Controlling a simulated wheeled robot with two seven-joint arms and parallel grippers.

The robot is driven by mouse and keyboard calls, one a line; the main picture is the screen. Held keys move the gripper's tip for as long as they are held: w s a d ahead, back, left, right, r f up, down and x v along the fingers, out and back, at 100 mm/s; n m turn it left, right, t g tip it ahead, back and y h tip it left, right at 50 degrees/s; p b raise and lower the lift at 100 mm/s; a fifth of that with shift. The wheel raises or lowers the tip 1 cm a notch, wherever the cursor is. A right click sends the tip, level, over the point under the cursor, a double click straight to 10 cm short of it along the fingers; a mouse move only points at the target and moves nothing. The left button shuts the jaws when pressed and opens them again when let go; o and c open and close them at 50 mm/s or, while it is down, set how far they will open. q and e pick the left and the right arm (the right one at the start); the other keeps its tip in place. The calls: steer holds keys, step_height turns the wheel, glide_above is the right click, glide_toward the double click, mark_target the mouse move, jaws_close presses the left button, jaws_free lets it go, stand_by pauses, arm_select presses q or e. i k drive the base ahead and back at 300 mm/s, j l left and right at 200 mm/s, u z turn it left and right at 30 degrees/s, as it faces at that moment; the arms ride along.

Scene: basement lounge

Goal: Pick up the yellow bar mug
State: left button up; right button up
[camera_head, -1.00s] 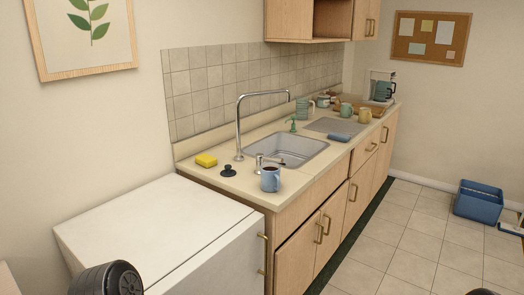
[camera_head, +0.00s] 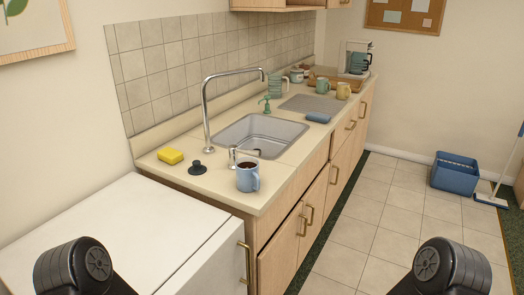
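The yellow mug (camera_head: 343,90) stands upright near the far end of the counter, in front of the wooden board. A green mug (camera_head: 322,86) stands just left of it. A blue mug (camera_head: 247,177) with dark contents stands near the front edge of the counter, by the sink. Both of my arms show only as dark joints at the bottom corners of the head view, far from the yellow mug. My grippers are outside the picture.
The counter (camera_head: 223,184) holds a sink (camera_head: 262,135), a tall faucet (camera_head: 206,110), a yellow sponge (camera_head: 171,156) and a black stopper (camera_head: 201,169). A white appliance (camera_head: 130,235) stands at the near left. A coffee maker (camera_head: 356,58) stands at the far end. The tiled floor (camera_head: 345,225) right of the cabinets is clear up to a blue bin (camera_head: 455,174).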

mark_target(343, 88)
steer(key=i+l+z, duration=0.6)
steer(key=i, duration=0.25)
steer(key=i+l+z, duration=0.1)
steer(key=i+z, duration=0.15)
steer(key=i, duration=0.2)
steer(key=i+z, duration=0.3)
steer(key=i, duration=0.15)
steer(key=i+l+u, duration=0.1)
steer(key=i+u, duration=0.2)
steer(key=i, duration=0.25)
steer(key=i+l+u, duration=0.3)
steer(key=i, duration=0.25)
steer(key=i+l+u, duration=0.3)
steer(key=i, duration=0.25)
steer(key=i+l+u, duration=0.7)
steer(key=l+u, duration=0.2)
steer(key=i+l+u, duration=0.15)
steer(key=l+u, duration=0.15)
steer(key=i+l+u, duration=0.1)
steer(key=l+u, duration=0.2)
steer(key=l, duration=0.2)
